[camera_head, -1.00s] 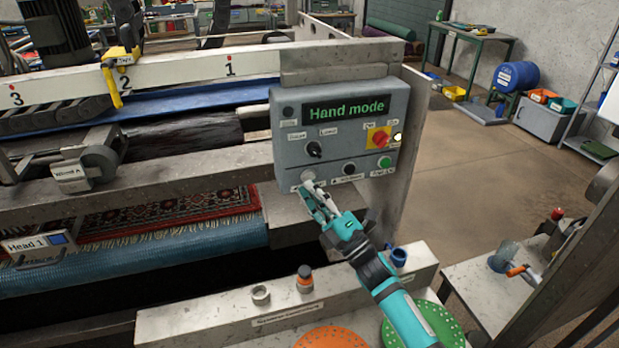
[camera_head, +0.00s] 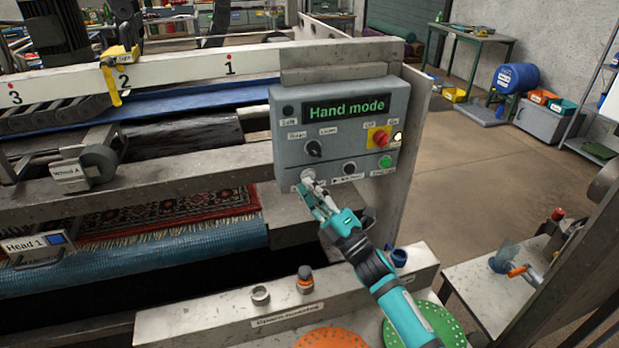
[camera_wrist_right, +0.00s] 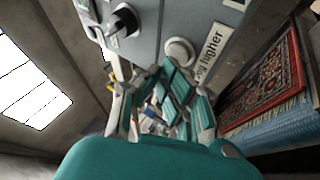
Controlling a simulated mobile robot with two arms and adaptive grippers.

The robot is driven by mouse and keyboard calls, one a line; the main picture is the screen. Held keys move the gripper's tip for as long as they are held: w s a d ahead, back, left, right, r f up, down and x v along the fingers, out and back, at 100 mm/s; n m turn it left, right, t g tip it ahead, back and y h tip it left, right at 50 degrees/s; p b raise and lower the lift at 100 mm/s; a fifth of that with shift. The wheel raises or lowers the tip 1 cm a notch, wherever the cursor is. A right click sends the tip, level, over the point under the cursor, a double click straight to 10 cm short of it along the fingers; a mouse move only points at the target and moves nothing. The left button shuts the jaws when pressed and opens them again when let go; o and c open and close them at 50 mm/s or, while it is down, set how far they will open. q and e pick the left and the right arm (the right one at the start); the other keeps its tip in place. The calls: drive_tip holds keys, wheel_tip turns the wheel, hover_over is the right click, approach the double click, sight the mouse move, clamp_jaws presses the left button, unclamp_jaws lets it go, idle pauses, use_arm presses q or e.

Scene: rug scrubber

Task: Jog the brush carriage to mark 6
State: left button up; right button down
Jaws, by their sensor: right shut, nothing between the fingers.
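The grey control panel (camera_head: 335,130) reads "Hand mode" in the head view. My right gripper (camera_head: 311,184) has shut, empty fingers at the panel's lower-left button; I cannot tell whether they press it. In the right wrist view my right gripper (camera_wrist_right: 165,105) is below a pale round button (camera_wrist_right: 180,51) labelled with "higher". The marked rail (camera_head: 180,72) shows 1, 2 and 3, rising to the left. A yellow labelled piece (camera_head: 112,78) hangs beside mark 2. A plate marked "Head 1" (camera_head: 22,244) is at the left edge. Mark 6 and my left gripper are out of view.
The panel also carries a black knob (camera_head: 313,148), a red knob on yellow (camera_head: 380,138) and a green button (camera_head: 385,162). A patterned rug (camera_head: 160,215) lies under the machine. A ledge (camera_head: 215,318) with small fittings runs in front. Open floor (camera_head: 480,160) is at right.

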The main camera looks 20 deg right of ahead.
drive_tip(key=shift+w+b, duration=0.3)
drive_tip(key=shift+w, duration=0.15)
idle(0.3)
drive_tip(key=shift+s, duration=0.15)
idle(4.6)
drive_tip(key=shift+s, duration=0.7)
drive_tip(key=shift+s+p, duration=0.1)
drive_tip(key=shift+p, duration=0.25)
drive_tip(key=s+p, duration=0.1)
drive_tip(key=s, duration=0.3)
drive_tip(key=shift+s+d, duration=0.15)
drive_tip(key=shift+s, duration=0.25)
drive_tip(key=shift+f, duration=0.1)
idle(0.3)
